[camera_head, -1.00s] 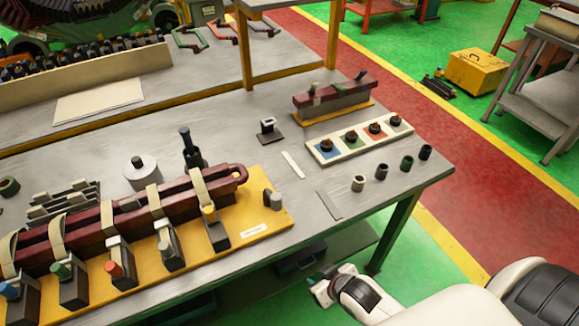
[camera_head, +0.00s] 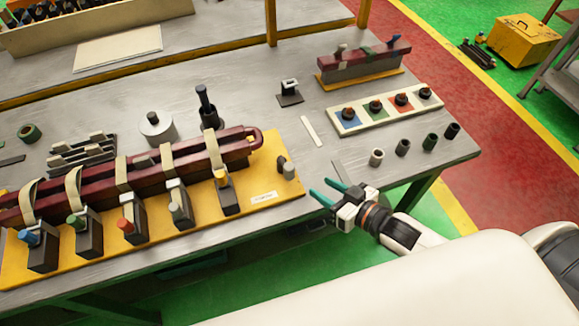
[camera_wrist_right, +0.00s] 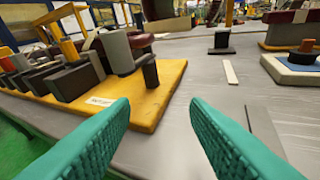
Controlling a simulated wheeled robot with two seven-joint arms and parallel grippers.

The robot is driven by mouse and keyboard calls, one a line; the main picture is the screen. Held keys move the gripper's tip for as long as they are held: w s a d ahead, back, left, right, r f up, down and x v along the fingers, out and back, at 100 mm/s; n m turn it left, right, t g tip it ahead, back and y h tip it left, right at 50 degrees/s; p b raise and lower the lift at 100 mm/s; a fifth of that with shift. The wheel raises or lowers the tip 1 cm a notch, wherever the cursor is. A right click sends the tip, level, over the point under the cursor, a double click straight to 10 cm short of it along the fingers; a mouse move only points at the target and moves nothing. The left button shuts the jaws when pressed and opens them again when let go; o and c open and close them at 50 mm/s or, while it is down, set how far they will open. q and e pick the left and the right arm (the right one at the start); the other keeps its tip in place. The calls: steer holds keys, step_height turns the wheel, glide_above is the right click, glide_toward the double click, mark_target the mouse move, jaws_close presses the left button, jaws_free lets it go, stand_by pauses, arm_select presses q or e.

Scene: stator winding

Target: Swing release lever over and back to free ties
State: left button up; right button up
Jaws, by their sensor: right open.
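A yellow base (camera_head: 262,205) lies along the near side of the table. It bears a long dark red bar (camera_head: 235,150) bound by several cream ties (camera_head: 167,160). Short blocks with coloured knobs stand along its front. At its right end stands a small post with grey and dark parts (camera_head: 288,171); I cannot tell surely whether this is the release lever. My right gripper (camera_head: 318,187), with teal fingers, is open and empty just right of and nearer than that post. My left gripper is out of view.
A white tray (camera_head: 386,119) with coloured squares and several small cylinders stand to the right. A small dark stand (camera_head: 289,97) and a pale strip (camera_head: 312,131) lie behind. A black upright tool (camera_head: 206,105) stands behind the bar.

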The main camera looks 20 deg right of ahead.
mark_target(290, 170)
step_height(290, 170, up, 4)
steer(key=s+d+f+n+y, duration=0.1)
steer(key=s+d+n+y, duration=0.1)
steer(key=y, duration=0.5)
steer(key=shift+n+g, duration=0.3)
steer(key=shift+g, duration=0.1)
steer(key=x, duration=0.3)
steer(key=p+x, duration=0.1)
steer(key=x, duration=0.3)
steer(key=p+x, duration=0.1)
steer(key=x, duration=0.3)
steer(key=shift+s+r, duration=0.1)
steer(key=shift+r, duration=0.15)
steer(key=shift+w+a+f, duration=0.1)
steer(key=shift+w+a, duration=0.35)
steer(key=shift+a, duration=0.05)
steer(key=shift+c, duration=0.5)
jaws_close()
